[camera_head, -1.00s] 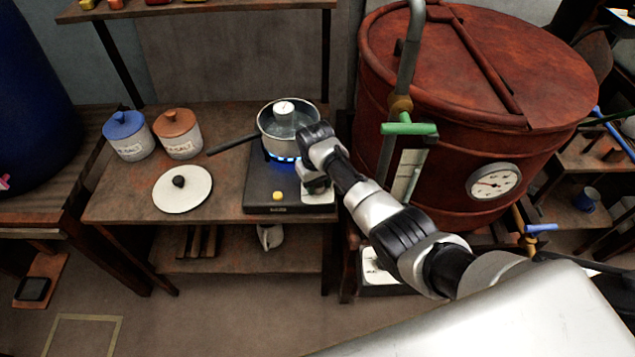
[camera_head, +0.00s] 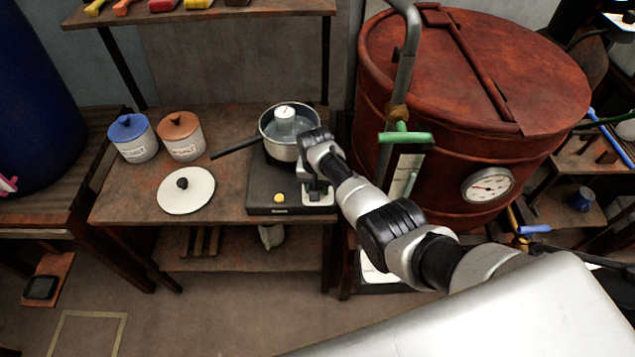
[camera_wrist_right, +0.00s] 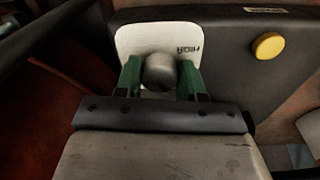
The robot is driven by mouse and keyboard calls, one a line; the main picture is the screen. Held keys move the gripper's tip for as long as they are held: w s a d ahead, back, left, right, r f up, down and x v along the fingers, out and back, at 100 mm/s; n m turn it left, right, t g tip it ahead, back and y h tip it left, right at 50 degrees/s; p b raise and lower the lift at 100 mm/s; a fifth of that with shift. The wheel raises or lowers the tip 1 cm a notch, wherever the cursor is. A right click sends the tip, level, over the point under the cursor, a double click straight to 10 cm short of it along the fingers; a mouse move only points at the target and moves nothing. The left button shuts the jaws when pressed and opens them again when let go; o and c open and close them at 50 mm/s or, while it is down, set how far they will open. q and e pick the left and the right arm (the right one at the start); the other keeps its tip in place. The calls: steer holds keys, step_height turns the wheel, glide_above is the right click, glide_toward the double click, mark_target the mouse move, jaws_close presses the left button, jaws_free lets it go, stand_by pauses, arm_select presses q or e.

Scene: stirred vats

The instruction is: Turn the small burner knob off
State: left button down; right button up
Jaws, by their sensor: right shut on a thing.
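The black burner (camera_head: 262,190) stands on the wooden bench with a steel pot (camera_head: 278,148) on it. No flame shows under the pot. The small grey knob (camera_wrist_right: 159,70) sits on a white label plate (camera_wrist_right: 131,36) at the burner's front right corner. My right gripper (camera_wrist_right: 160,78) has its green fingers closed on both sides of the knob. In the head view my right wrist hides the knob, and the gripper (camera_head: 318,194) shows only in part. A yellow button (camera_head: 279,198) is left of the knob. My left gripper is not in view.
A white lid (camera_head: 200,198) and two jars, one blue-topped (camera_head: 138,146) and one orange-topped (camera_head: 186,146), stand on the bench at left. The pot's handle (camera_head: 236,149) points left. A large red vat (camera_head: 440,170) with a green-handled pipe (camera_head: 406,137) is close on the right.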

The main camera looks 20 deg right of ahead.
steer(key=m, duration=0.4)
steer(key=shift+w+m+p, duration=0.1)
steer(key=shift+m+p, duration=0.25)
steer(key=shift+m, duration=0.05)
stand_by(0.4)
steer(key=o, duration=0.9)
step_height(320, 180, up, 10)
steer(key=shift+w+a+f+p, duration=0.1)
steer(key=shift+p, duration=0.95)
steer(key=shift+r, duration=0.55)
